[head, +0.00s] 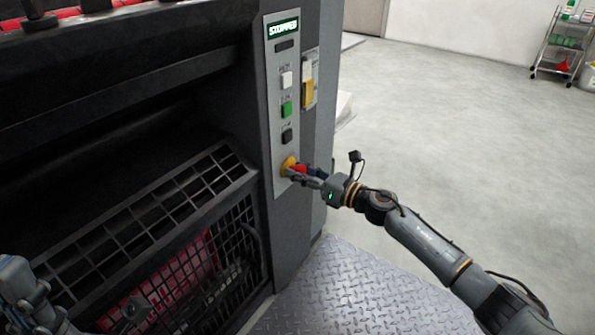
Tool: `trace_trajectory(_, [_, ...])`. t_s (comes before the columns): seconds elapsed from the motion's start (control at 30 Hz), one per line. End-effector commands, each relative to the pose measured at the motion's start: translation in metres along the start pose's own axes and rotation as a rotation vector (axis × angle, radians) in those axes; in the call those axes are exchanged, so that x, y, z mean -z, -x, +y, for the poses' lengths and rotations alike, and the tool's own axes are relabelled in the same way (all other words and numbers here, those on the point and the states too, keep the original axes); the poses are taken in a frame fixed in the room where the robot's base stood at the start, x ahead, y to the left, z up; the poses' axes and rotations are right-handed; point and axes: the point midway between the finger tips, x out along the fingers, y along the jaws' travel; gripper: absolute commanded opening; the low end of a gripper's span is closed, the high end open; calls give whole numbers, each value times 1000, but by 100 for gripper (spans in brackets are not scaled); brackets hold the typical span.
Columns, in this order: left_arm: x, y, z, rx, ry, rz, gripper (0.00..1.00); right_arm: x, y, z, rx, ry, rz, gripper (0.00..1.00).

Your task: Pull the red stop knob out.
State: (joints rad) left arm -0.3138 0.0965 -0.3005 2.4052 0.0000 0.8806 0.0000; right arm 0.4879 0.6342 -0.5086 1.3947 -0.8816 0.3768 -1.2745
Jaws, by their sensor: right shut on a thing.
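The red stop knob (299,169) sits on a yellow base (288,165) low on the grey control panel (271,90). My right gripper (304,174) reaches it from the right and is shut on it; the fingers partly cover the knob. How far the knob stands out from its base cannot be told. The display (284,29) at the panel's top reads "STOPPED".
White (287,79), green (286,109) and black (287,135) buttons sit above the knob. A black grid guard (150,245) is at the left. A tread-plate step (350,290) lies below. The floor at right is clear up to a cart (562,45).

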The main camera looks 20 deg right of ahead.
Motion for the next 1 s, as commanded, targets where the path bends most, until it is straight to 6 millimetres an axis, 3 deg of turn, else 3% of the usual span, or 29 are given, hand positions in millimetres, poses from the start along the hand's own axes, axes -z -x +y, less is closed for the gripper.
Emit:
trace_trajectory(0.1, [0, 0, 0, 0, 0, 1, 0, 1, 11, 0, 1, 0, 3, 0])
trace_trajectory(0.3, [0, 0, 0, 0, -1, 0, 0, 2, 10, 0, 0, 0, 4, 0])
trace_trajectory(0.33, [0, 0, 0, 0, -1, 0, 0, 2, 10, 0, 0, 0, 4, 41])
trace_trajectory(0.43, [-1, 0, 0, 0, -1, -1, 0, 2, 10, 0, 0, 0, 4, 61])
trace_trajectory(0.77, [-2, 2, -1, 4, -2, -7, 0, 1, 11, 0, 0, 0, 2, 61])
trace_trajectory(1.0, [-1, 1, 0, 2, -1, -5, 0, 2, 43, -1, 2, -1, 5, 61])
